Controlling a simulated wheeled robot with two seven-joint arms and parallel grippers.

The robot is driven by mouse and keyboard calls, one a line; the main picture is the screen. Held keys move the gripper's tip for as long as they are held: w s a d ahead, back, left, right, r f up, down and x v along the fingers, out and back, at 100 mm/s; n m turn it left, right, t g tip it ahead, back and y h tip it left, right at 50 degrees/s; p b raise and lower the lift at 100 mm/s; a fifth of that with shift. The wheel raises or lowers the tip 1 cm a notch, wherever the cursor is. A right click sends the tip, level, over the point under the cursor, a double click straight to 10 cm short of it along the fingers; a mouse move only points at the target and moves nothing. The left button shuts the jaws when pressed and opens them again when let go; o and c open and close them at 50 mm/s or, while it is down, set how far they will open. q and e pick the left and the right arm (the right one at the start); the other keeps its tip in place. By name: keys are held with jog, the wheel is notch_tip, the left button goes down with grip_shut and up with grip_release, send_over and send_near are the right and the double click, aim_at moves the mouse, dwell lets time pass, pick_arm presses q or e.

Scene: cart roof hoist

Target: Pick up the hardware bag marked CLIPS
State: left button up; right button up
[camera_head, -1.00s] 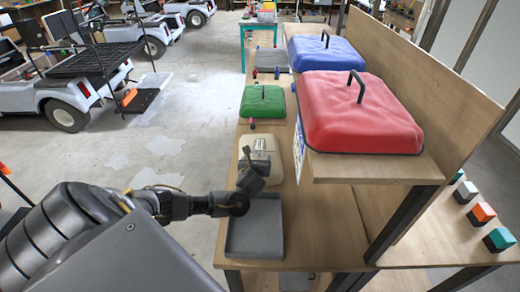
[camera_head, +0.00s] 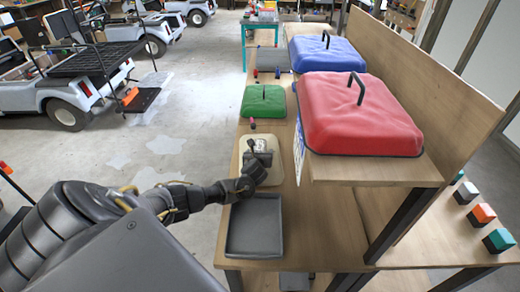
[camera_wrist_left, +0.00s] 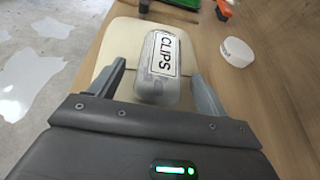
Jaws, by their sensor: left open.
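The hardware bag marked CLIPS (camera_wrist_left: 160,75) is a pale grey, rounded pouch with a white label. In the left wrist view it lies between the two fingers of my open left gripper (camera_wrist_left: 158,88), with a gap on the right side. In the head view the bag (camera_head: 260,145) lies on a cream pad (camera_head: 273,172), and my left gripper (camera_head: 256,160) is over its near end, partly hiding it. My right gripper is not in view.
A grey tray (camera_head: 254,226) lies nearer on the bench. A green lid (camera_head: 263,101) lies beyond the pad. Red (camera_head: 355,115) and blue (camera_head: 322,55) lids sit on the raised shelf at right. A white round item (camera_wrist_left: 237,52) lies right of the bag.

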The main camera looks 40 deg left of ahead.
pick_arm(q)
jog(key=shift+c, duration=0.3)
jog(key=c, duration=1.1)
jog(key=shift+o, duration=0.2)
jog(key=shift+r, duration=0.1)
jog(key=shift+r, duration=0.5)
jog(key=s+a+r+b, duration=0.4)
jog(key=a+r, duration=0.7)
jog(key=a, duration=0.2)
jog(key=shift+r+b, duration=0.4)
